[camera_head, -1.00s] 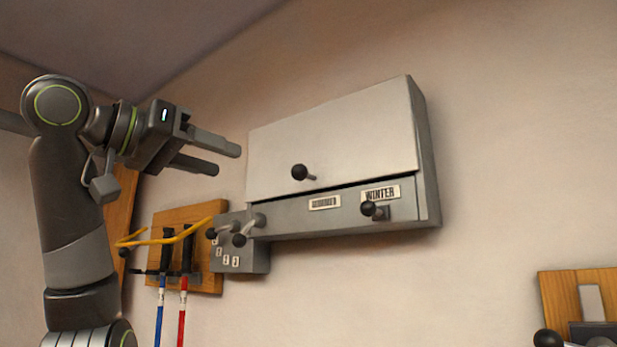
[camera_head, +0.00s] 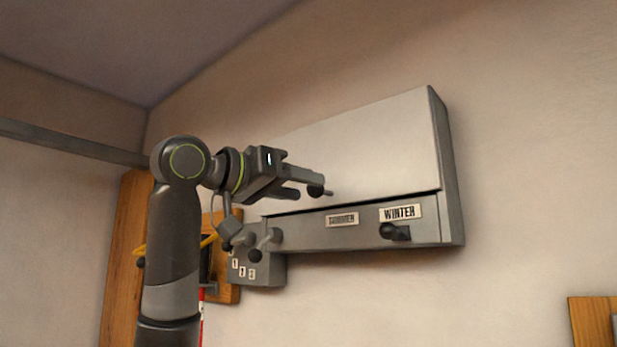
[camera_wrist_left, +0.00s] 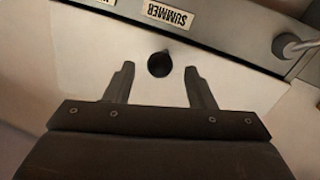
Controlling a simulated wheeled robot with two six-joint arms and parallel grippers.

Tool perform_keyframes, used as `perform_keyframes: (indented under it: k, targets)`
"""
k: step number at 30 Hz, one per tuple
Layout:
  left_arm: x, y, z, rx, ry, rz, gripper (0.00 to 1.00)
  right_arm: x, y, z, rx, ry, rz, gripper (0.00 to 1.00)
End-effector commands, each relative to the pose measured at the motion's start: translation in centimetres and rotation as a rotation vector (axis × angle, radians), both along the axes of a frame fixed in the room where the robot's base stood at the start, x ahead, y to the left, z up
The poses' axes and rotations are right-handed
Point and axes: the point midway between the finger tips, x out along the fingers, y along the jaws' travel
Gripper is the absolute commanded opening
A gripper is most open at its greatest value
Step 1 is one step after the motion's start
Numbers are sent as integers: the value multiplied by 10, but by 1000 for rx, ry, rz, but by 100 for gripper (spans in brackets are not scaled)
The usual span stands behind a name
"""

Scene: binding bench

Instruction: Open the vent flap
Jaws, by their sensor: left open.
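The vent flap (camera_head: 385,150) is a large pale panel on the front of a grey wall box, and it lies closed against the box. A black round knob (camera_head: 316,191) sticks out near its lower edge. My left gripper (camera_head: 308,186) is open at this knob, with its fingers pointing right. In the left wrist view the knob (camera_wrist_left: 159,64) sits centred between the two fingertips (camera_wrist_left: 159,72), about level with their ends, with a gap on each side. The flap (camera_wrist_left: 95,50) fills the space behind it there. My right gripper is not in view.
Below the flap are a SUMMER label (camera_head: 342,219), a WINTER label (camera_head: 400,212) and a black-knobbed latch (camera_head: 395,231) under WINTER. A small lever box (camera_head: 262,268) hangs at lower left, near my arm. Wooden boards (camera_head: 128,255) stand behind my arm.

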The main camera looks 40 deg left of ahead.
Motion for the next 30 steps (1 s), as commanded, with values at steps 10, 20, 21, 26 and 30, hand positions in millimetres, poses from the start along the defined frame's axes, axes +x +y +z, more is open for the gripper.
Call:
perform_keyframes:
  k: [10, 20, 21, 26, 30]
  targets:
    - [24, -7, 0, -1, 0, 1, 50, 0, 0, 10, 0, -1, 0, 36]
    - [24, -7, 0, -1, 0, 0, 33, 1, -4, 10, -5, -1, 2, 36]
    - [24, -7, 0, -1, 0, 0, 28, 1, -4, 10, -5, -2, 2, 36]
    - [24, -7, 0, -1, 0, 1, 7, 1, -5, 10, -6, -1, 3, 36]
    - [24, -7, 0, -1, 0, 1, 0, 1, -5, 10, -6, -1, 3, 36]
